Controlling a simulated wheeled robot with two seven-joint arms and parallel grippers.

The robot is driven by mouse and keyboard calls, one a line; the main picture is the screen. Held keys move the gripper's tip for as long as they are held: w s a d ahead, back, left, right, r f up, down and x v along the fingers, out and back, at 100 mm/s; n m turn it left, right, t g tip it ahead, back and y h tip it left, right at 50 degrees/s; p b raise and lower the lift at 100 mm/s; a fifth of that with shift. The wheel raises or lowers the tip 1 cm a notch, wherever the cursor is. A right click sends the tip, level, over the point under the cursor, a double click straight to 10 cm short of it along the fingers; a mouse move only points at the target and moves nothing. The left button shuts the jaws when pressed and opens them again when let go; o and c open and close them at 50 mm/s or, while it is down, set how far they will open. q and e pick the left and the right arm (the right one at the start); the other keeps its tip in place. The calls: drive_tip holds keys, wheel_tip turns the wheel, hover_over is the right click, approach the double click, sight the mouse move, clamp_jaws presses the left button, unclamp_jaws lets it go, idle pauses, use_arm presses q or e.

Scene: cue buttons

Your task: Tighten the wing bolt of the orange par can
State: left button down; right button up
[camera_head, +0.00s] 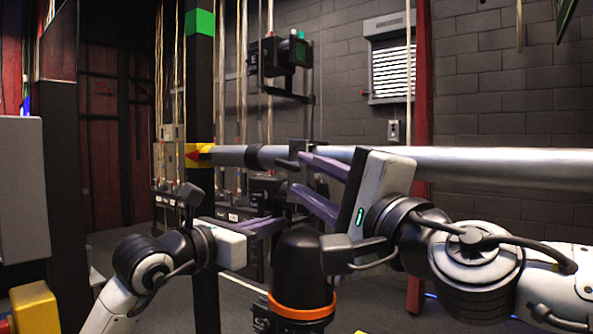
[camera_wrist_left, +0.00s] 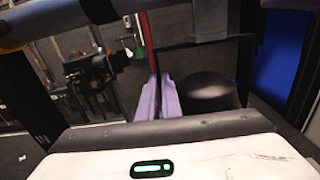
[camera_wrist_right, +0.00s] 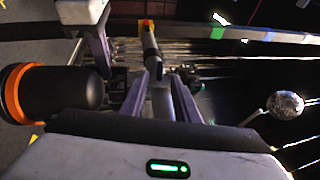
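The orange par can is a black can (camera_head: 303,262) with an orange band (camera_head: 302,309), below the silver pipe. It also shows at the left of the right wrist view (camera_wrist_right: 62,90). A dark clamp (camera_head: 297,153) sits on the pipe above it. I cannot make out the wing bolt clearly. My right gripper (camera_head: 298,177) is open just below the pipe beside the clamp, purple fingers pointing left.
A dark post (camera_head: 203,110) with green and yellow bands stands at the left. Another black lamp (camera_head: 282,55) hangs further back, before a brick wall. A red post (camera_head: 420,110) stands behind the pipe.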

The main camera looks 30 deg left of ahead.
sight(294, 169)
drive_tip(key=shift+x, duration=2.05)
clamp_jaws()
